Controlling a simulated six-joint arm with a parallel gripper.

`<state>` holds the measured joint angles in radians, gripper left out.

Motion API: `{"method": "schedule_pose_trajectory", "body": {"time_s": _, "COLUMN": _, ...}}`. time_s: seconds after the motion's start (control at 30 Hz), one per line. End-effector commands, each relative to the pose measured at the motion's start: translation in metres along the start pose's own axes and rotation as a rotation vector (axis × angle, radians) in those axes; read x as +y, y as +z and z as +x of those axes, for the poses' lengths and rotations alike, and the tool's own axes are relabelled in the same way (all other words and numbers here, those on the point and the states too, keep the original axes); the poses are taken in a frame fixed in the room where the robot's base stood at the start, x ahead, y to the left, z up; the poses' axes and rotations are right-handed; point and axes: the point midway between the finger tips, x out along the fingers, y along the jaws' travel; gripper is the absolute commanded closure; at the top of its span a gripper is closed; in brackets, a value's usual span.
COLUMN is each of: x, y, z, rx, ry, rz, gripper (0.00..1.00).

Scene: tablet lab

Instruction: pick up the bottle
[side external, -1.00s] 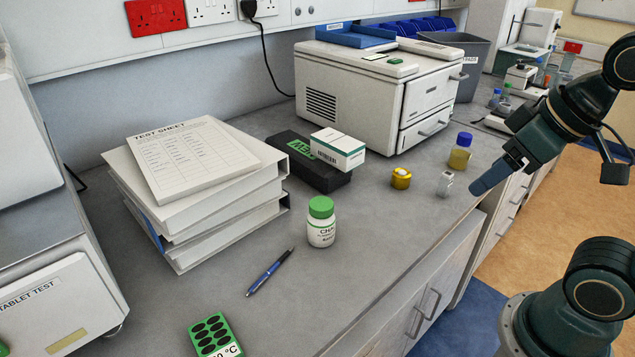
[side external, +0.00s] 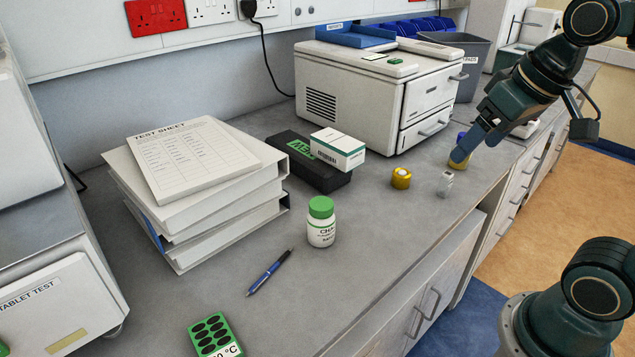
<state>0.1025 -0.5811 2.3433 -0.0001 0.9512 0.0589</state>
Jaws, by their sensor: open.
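A white bottle (side external: 321,229) with a green cap stands upright on the grey bench, in the middle of the side view. A second small bottle, amber with a blue cap (side external: 459,160), stands farther back and is partly hidden by my gripper. My gripper (side external: 464,152) is up at the right, in front of the amber bottle in the picture. It is open and apart from the white bottle. I cannot tell whether it touches the amber bottle.
A gold cap-like item (side external: 401,178) and a small clear block (side external: 445,184) stand near the gripper. A pen (side external: 270,271), a green tray (side external: 213,336), stacked binders (side external: 215,226) and a dark box (side external: 290,158) with a small carton (side external: 338,149) surround the white bottle.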

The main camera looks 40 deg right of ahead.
Motion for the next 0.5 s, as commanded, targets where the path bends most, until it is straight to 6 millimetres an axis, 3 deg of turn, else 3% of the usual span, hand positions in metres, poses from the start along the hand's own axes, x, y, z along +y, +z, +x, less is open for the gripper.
{"method": "schedule_pose_trajectory", "body": {"time_s": 0.2, "x": 0.025, "y": -0.048, "z": 0.004, "rx": -0.061, "ry": 0.046, "rz": 0.156, "gripper": 0.24}}
{"method": "schedule_pose_trajectory", "body": {"time_s": 0.5, "x": 0.073, "y": -0.105, "z": 0.021, "rx": -0.138, "ry": 0.103, "rz": 0.367, "gripper": 0.24}}
